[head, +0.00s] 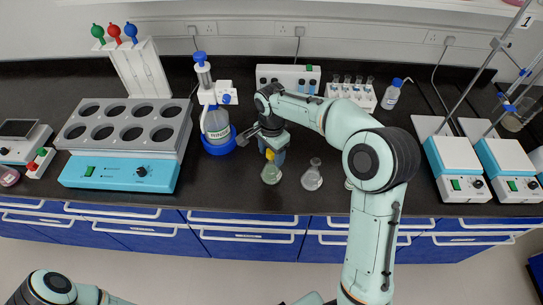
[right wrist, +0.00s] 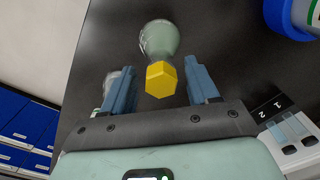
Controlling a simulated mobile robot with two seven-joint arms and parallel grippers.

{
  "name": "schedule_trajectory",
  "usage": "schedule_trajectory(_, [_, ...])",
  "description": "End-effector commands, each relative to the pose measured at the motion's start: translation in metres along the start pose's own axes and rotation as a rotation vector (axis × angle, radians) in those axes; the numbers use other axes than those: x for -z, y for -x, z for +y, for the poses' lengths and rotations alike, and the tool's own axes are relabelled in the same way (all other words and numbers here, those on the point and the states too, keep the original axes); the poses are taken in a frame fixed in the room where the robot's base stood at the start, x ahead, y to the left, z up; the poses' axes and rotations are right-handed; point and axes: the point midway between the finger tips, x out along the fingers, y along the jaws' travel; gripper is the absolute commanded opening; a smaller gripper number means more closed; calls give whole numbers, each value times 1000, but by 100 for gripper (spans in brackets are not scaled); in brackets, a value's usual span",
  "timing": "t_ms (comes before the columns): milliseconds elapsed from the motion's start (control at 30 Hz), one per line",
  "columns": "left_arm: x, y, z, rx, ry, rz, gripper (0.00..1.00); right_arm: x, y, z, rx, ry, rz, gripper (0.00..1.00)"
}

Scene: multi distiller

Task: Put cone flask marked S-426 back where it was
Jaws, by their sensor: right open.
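A cone flask (head: 271,174) with pale greenish contents stands on the black bench near its front edge. In the right wrist view the flask (right wrist: 160,38) has a yellow stopper (right wrist: 161,80). My right gripper (head: 275,151) is open at the stopper. In the wrist view its blue fingers (right wrist: 158,84) lie on either side of the stopper, with gaps showing. A second cone flask (head: 312,177) stands just right of the first. No marking S-426 is readable on either. My left gripper is out of view.
A multi-well heater (head: 119,172) is further left. A tube rack (head: 351,93) is behind; stirrers (head: 460,162) with stands are at right. My right forearm spans the right-middle bench.

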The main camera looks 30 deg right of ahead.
Motion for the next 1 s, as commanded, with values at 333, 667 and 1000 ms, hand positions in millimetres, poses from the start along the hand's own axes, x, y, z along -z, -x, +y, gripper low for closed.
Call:
schedule_trajectory(333, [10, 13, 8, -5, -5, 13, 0, 0, 76, -1, 6, 0, 1, 59])
schedule_trajectory(667, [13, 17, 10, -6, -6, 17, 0, 0, 97, 0, 1, 0, 0, 59])
schedule_trajectory(1000, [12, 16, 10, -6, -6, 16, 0, 0, 96, 0, 1, 0, 0, 59])
